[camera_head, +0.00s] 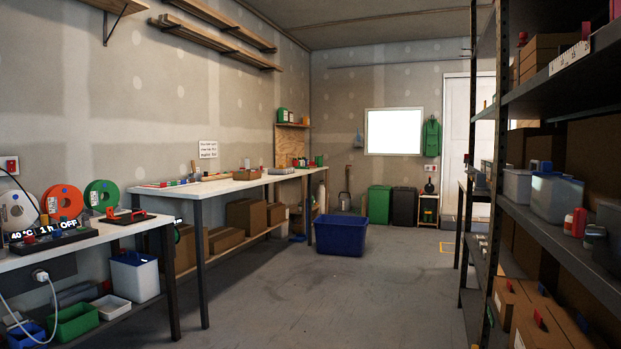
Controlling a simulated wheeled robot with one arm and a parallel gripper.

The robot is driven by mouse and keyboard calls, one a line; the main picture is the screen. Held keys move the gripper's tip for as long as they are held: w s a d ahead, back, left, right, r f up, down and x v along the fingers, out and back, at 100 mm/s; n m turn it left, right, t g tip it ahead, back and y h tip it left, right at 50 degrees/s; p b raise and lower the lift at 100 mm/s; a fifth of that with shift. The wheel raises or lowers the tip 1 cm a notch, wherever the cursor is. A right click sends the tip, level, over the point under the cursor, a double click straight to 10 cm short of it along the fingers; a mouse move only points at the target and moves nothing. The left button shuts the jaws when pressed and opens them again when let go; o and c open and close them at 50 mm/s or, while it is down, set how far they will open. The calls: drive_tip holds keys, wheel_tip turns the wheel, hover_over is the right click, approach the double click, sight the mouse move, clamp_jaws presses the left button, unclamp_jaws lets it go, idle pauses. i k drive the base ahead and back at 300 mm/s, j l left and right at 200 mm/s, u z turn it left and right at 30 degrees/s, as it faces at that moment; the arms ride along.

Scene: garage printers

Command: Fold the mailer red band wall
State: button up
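I cannot make out a mailer with a red band for certain. Flat brown cardboard boxes (531,322) with a red tab on one sit low on the right shelf. Small brown boxes and flat items (168,184) lie on the far left workbench (215,187), too small to tell apart. My gripper is not in view.
A blue bin (341,236) stands on the floor ahead. The near left bench (88,234) holds white, orange and green spools. The metal shelving (545,222) lines the right side.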

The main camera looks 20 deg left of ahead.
sight(254, 175)
drive_tip(key=i+j+u, duration=0.35)
drive_tip(key=i, duration=0.3)
drive_tip(key=i+j+u, duration=0.3)
drive_tip(key=i, duration=0.4)
drive_tip(key=i+u, duration=0.35)
drive_tip(key=i, duration=2.95)
